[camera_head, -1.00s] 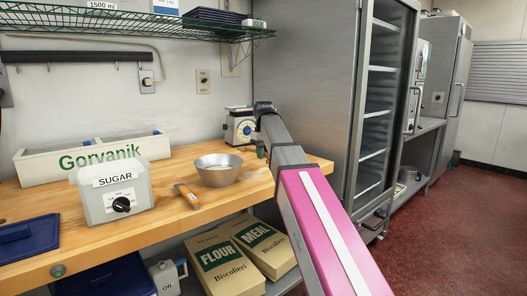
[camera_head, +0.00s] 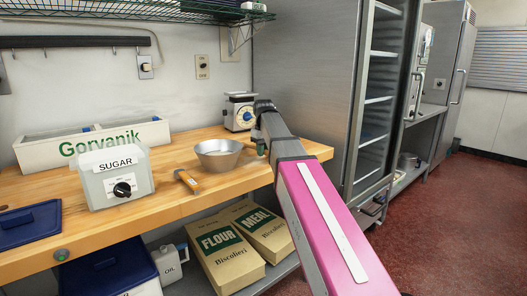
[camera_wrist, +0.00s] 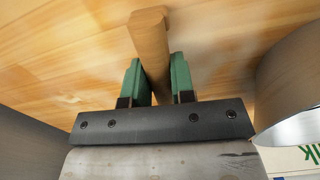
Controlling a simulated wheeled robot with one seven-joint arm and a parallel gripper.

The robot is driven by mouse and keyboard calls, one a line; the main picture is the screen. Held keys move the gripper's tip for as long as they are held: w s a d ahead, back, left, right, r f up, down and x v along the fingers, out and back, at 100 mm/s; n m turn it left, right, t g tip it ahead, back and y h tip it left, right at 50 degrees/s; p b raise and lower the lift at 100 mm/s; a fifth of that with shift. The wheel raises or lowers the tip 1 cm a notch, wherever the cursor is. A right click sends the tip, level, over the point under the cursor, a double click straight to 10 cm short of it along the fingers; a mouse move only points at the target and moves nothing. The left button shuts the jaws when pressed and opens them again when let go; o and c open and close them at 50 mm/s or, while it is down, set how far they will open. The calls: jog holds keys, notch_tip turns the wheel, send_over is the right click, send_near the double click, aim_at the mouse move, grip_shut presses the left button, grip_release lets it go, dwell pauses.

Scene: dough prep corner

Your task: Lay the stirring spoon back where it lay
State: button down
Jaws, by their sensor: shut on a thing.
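The stirring spoon (camera_wrist: 150,38) shows in the wrist view as a brown wooden handle. My gripper (camera_wrist: 157,78) is shut on it, with one green finger on each side. The handle runs away from the fingers over the wooden counter; whether it touches the counter I cannot tell. The spoon's other end is hidden. In the head view my gripper (camera_head: 262,149) is small and partly hidden by my arm, just right of the metal bowl (camera_head: 218,158), near the counter's right end. The spoon cannot be made out there.
A steel cabinet (camera_head: 305,90) stands right. Clear wood lies in front of the bowl.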

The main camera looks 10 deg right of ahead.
jog(key=shift+f, duration=0.6)
jog(key=c, duration=0.9)
grip_release()
